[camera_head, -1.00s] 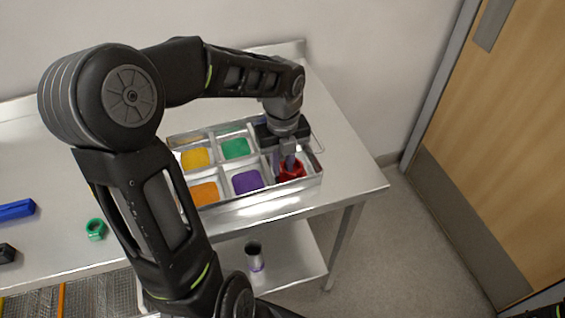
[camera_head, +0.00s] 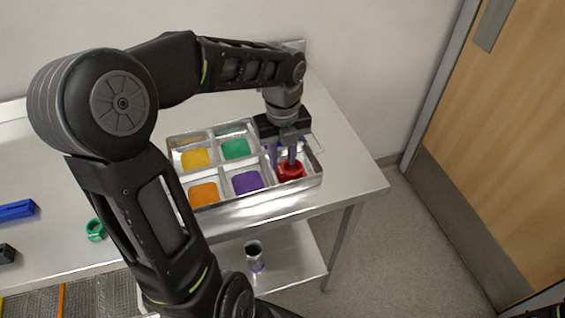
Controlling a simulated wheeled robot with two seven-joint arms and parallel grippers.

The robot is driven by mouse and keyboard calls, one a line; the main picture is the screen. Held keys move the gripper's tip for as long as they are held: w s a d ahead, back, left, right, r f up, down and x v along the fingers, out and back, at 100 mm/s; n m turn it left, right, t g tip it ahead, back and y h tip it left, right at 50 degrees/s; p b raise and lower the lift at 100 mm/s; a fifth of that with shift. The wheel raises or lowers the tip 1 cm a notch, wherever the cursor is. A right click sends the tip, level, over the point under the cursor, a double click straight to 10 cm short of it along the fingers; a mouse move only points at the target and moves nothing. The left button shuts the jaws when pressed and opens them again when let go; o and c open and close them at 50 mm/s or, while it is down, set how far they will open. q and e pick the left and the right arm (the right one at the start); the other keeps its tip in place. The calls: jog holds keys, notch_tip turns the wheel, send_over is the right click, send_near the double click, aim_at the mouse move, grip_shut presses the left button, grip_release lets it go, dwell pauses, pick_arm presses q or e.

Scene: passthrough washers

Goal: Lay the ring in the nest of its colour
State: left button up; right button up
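The red ring (camera_head: 290,171) is in the front right compartment of the metal tray (camera_head: 250,205). The floor of that compartment is mostly hidden by the ring and my gripper, so I cannot tell exactly how flat the ring lies. My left gripper (camera_head: 283,160) points down just over the ring, its two fingers spread apart; one finger is at the ring and the other to its left. The other nests show yellow (camera_head: 195,159), green (camera_head: 235,148), orange (camera_head: 204,194) and purple (camera_head: 247,182) pads.
A green ring (camera_head: 95,229) lies on the metal table (camera_head: 345,160) at left. A blue block (camera_head: 16,210) and a black block (camera_head: 7,254) are farther left. A dark cup (camera_head: 254,256) stands on the lower shelf (camera_head: 290,270). A wooden door (camera_head: 500,140) is at right.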

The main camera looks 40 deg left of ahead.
aim_at(282, 169)
pick_arm(q)
notch_tip(282, 169, up, 9)
jog(key=shift+r, duration=0.15)
dwell(0.6)
